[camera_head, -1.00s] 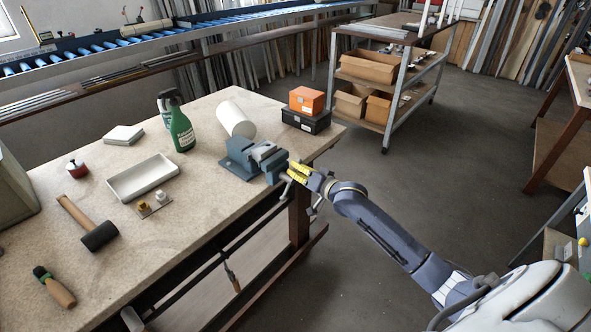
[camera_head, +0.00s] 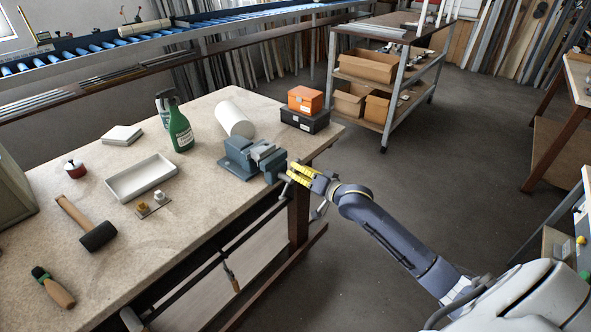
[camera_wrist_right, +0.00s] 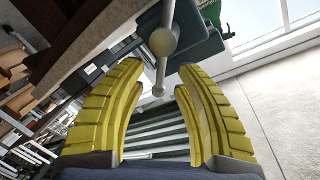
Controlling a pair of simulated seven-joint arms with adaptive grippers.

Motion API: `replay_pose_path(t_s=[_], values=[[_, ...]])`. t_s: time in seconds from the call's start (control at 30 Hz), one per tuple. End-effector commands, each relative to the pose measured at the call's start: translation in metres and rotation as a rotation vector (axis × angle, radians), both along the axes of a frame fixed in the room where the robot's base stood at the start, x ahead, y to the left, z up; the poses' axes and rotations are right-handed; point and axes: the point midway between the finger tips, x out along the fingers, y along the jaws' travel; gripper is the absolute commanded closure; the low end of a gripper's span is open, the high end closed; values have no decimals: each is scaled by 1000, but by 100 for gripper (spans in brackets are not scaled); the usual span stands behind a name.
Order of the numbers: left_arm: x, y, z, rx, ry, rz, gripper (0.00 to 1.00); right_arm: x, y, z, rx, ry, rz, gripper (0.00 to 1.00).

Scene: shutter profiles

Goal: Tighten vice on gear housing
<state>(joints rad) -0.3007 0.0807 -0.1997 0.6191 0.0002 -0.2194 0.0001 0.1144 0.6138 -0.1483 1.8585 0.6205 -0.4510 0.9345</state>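The blue-grey vice (camera_head: 240,160) is mounted at the bench's right edge. A small grey piece (camera_head: 262,152) shows at its jaws; I cannot tell whether it is the gear housing. My right gripper (camera_head: 295,174), with yellow fingers, is just off the bench edge at the vice's screw end. In the right wrist view the gripper (camera_wrist_right: 158,75) is open. The vice's handle bar (camera_wrist_right: 161,68) hangs from the round screw end (camera_wrist_right: 163,42), its ball end lying between the fingertips in the picture. Contact with the fingers cannot be told. My left gripper is not in view.
Behind the vice are a black box (camera_head: 305,122) with an orange box (camera_head: 305,99) on it, a white cylinder (camera_head: 234,119) and a green spray bottle (camera_head: 181,131). A white tray (camera_head: 113,186) and a mallet (camera_head: 96,236) lie left. The floor right of the bench is open.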

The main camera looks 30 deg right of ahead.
Motion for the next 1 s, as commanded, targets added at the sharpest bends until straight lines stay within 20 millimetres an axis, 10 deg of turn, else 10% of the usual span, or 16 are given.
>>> replay_pose_path(t_s=[0.5,1.0], values=[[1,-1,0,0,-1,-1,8,-75,-18,9,-1,2,1,68],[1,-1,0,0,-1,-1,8,-95,-24,12,0,1,0,68]])
